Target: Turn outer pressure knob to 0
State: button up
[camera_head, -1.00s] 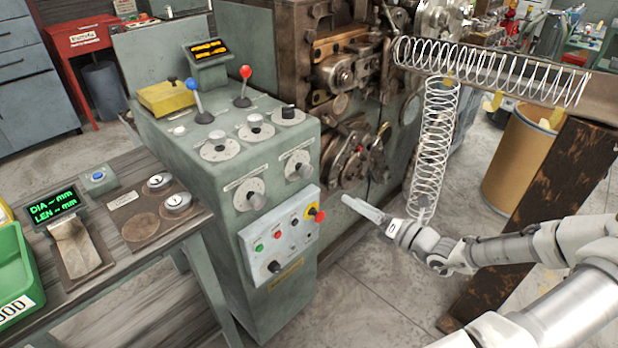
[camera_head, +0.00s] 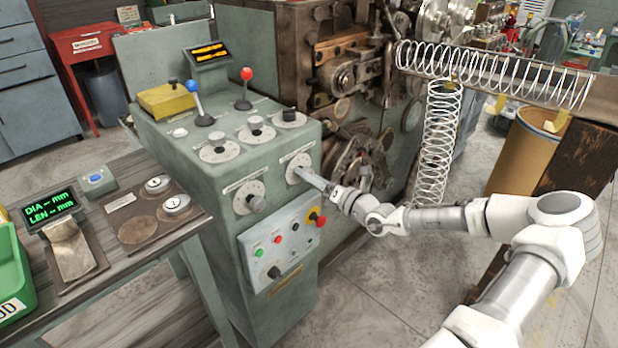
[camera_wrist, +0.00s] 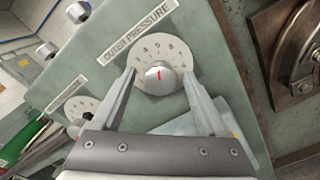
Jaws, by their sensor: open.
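The outer pressure knob (camera_wrist: 159,78) is a round silver knob with a red mark, on a pale numbered dial (camera_wrist: 178,50) under an "OUTER PRESSURE" label (camera_wrist: 137,34) in the wrist view. In the head view its dial (camera_head: 299,167) is the right one on the cabinet's front face. My gripper (camera_wrist: 157,88) is open, with one finger on each side of the knob. I cannot tell whether either finger touches it. In the head view my gripper (camera_head: 304,174) covers most of the knob.
A second front knob (camera_head: 256,204) sits to the left. Below is a button panel (camera_head: 282,243) with a red-and-yellow knob (camera_head: 317,218). Levers and more dials are on top. Machine parts (camera_head: 355,165) stand close at right, with hanging springs (camera_head: 437,145) beyond.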

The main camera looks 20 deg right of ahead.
jog(key=shift+w+a, duration=0.1)
jog(key=shift+w, duration=0.3)
jog(key=shift+c, duration=0.3)
grip_shut()
jog(key=shift+r+p, duration=0.1)
jog(key=shift+p, duration=0.2)
